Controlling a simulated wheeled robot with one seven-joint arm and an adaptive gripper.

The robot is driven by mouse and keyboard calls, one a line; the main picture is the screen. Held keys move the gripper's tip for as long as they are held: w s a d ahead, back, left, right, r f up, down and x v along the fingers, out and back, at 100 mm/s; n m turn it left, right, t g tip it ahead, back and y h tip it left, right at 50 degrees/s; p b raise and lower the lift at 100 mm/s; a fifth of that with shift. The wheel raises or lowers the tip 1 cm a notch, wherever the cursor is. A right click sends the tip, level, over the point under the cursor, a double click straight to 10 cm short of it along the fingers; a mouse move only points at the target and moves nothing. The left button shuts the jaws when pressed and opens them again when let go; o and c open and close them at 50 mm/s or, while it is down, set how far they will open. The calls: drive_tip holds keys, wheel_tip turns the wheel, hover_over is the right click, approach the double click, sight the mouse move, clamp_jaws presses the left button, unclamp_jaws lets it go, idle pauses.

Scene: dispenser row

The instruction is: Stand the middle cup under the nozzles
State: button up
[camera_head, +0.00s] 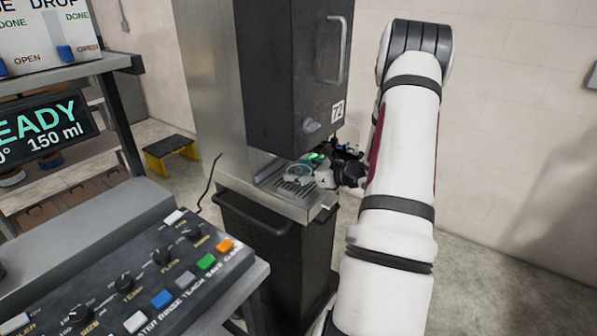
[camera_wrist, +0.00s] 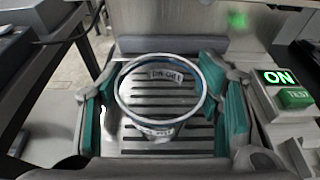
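A clear cup with a blue-grey rim (camera_wrist: 160,60) stands upright on the slatted drip tray (camera_wrist: 135,152) in the wrist view. It bears small printed labels, too blurred to read. In the head view the cup (camera_head: 298,171) shows small on the tray under the dark dispenser (camera_head: 290,80). My gripper (camera_wrist: 165,110) has its teal-padded fingers on either side of the cup. They look open, with slats showing between the cup's lower body and the pads. The nozzles are not clearly visible in either view.
A box with a lit green ON sign and TEST button (camera_wrist: 290,88) sits right of the tray. A control panel (camera_head: 130,280) with knobs and coloured buttons is at front left. A yellow-black step stool (camera_head: 170,152) stands on the floor behind.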

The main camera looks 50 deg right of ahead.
drive_tip(key=o, duration=0.3)
drive_tip(key=shift+s, duration=0.1)
drive_tip(key=a+v, duration=0.1)
drive_tip(key=v, duration=1)
drive_tip(key=shift+s+d+r, duration=0.2)
drive_tip(key=shift+s+d, duration=0.2)
drive_tip(key=shift+d, duration=0.1)
